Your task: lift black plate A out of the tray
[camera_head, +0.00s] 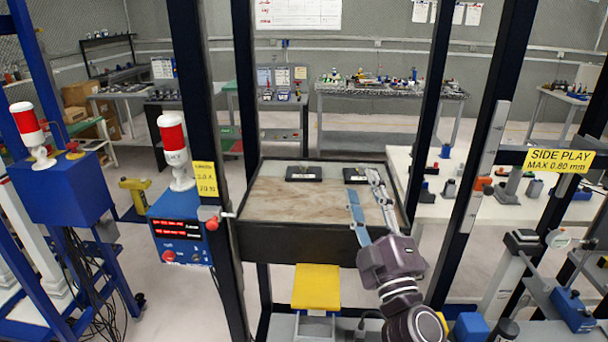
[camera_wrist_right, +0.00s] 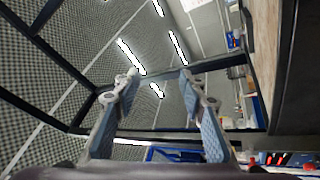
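A shallow dark-walled tray (camera_head: 290,240) with a brown, worn floor stands in the middle of the head view. Two black plates lie flat near its far side: a left black plate (camera_head: 303,173) and a right black plate (camera_head: 354,174). I cannot read any letter that tells which is plate A. My right gripper (camera_head: 364,184) is over the tray's right part, its fingers apart and close to the right plate in the picture. In the wrist view the right gripper (camera_wrist_right: 158,80) is open with nothing between its fingers. My left gripper is not in view.
Dark posts (camera_head: 240,90) frame the tray. A red-and-white lamp (camera_head: 174,150) stands on a blue box (camera_head: 180,230) at left. A yellow pad (camera_head: 316,287) is below the tray front. A white table (camera_head: 470,205) with small parts is at right.

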